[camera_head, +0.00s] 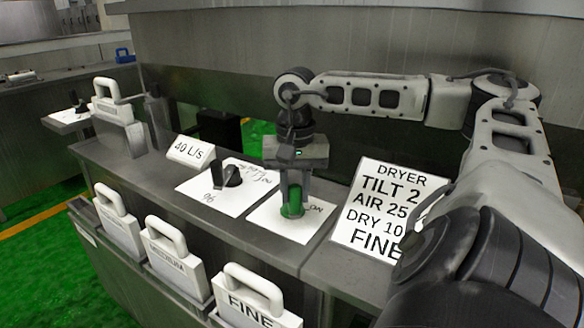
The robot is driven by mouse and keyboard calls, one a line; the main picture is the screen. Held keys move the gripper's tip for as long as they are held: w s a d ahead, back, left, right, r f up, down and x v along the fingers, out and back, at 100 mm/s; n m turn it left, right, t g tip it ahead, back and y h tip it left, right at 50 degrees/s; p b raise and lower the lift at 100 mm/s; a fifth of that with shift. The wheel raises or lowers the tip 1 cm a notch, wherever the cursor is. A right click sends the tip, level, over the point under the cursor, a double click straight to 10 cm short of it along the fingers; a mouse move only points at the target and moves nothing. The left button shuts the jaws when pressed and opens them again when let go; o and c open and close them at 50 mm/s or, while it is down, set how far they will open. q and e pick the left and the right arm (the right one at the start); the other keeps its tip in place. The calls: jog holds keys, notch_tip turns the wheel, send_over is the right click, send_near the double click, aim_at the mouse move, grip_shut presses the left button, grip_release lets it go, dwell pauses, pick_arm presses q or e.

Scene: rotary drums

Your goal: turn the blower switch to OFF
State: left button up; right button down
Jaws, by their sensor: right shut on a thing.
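A green switch knob (292,203) stands on a white label plate (271,223) on the grey bench top. I take it for the blower switch. The plate bears the letters "ON", seen upside down, to the knob's right; any other marking is hidden or unclear. My right gripper (293,204) points straight down from above and is shut on the green knob. Its fingers cover part of the knob, so I cannot tell exactly which way it points. My left gripper is not in view.
A black knob (232,176) sits on another white plate to the left. A "40 L/s" card (191,151) stands behind it. A sign reading "DRYER TILT 2" (383,210) stands at right. Handled white blocks, one marked "FINE" (252,304), line the bench front.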

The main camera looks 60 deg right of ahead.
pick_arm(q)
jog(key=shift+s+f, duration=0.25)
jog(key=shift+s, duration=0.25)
pick_arm(e)
jog(key=shift+s+d+r+n, duration=0.1)
jog(key=shift+s+d+n, duration=0.3)
jog(key=shift+n, duration=0.5)
jog(key=c, duration=1.2)
grip_release()
pick_arm(q)
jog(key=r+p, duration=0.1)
jog(key=p, duration=0.2)
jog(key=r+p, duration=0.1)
jog(key=p, duration=0.2)
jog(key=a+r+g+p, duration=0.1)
jog(key=p, duration=0.2)
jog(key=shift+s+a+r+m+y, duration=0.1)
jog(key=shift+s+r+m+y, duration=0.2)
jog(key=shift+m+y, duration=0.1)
pick_arm(e)
notch_tip(320, 180, up, 16)
jog(key=shift+f, duration=0.1)
